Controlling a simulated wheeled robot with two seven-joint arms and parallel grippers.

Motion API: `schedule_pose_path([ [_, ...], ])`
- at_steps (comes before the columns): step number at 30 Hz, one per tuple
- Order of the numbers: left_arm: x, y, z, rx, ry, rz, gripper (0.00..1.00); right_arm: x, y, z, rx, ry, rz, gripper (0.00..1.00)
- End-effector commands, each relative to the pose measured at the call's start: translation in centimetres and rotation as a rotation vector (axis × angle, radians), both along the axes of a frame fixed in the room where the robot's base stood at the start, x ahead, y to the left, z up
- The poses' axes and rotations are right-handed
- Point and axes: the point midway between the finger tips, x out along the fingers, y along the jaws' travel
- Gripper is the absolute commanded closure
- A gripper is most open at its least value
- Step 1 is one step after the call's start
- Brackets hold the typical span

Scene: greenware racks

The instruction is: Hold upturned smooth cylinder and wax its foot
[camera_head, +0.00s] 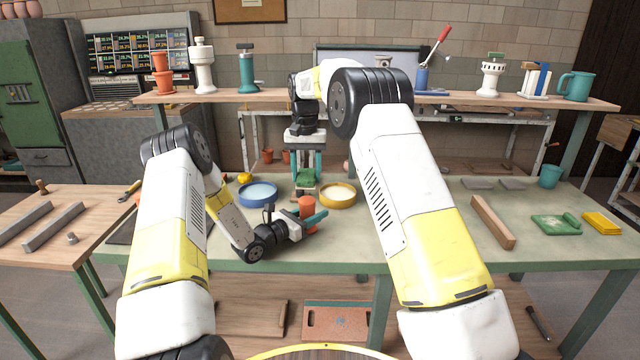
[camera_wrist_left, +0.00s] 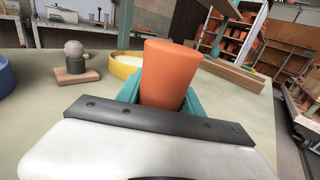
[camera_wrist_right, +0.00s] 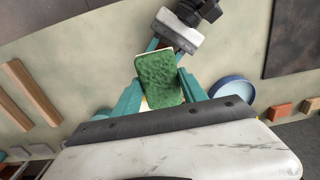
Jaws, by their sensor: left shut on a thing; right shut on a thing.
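My left gripper (camera_head: 312,219) is shut on an orange smooth cylinder (camera_head: 307,207) and holds it upright above the front of the green table. The cylinder also shows between the teal fingers in the left wrist view (camera_wrist_left: 168,75). My right gripper (camera_head: 306,172) is shut on a green sponge (camera_head: 305,178), which fills the space between its fingers in the right wrist view (camera_wrist_right: 158,80). In the head view the sponge appears just behind and above the cylinder; I cannot tell their gap.
A blue-rimmed basin (camera_head: 243,203) and a yellow-rimmed basin (camera_head: 338,205) stand behind the cylinder. A wooden bar (camera_head: 493,222), a green piece (camera_head: 556,225) and a yellow block (camera_head: 602,223) lie at the right. A shelf (camera_head: 540,101) with several vessels runs behind.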

Motion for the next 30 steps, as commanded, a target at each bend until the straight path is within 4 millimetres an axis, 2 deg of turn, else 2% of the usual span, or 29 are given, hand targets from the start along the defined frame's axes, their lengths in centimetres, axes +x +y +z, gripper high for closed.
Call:
schedule_pose_path([
  [1,-0.3,0.0,-0.8,0.006,0.018,-0.001,1.0,0.0,0.1,-0.2,0.0,0.001,0.0,0.83],
  [16,-0.4,0.1,-0.9,0.006,0.019,-0.001,1.0,0.0,0.0,-4.0,0.0,0.001,0.001,0.83],
  [30,-0.4,0.1,-0.9,0.007,0.02,-0.001,1.0,0.0,0.0,-4.7,0.001,0.0,0.001,0.83],
])
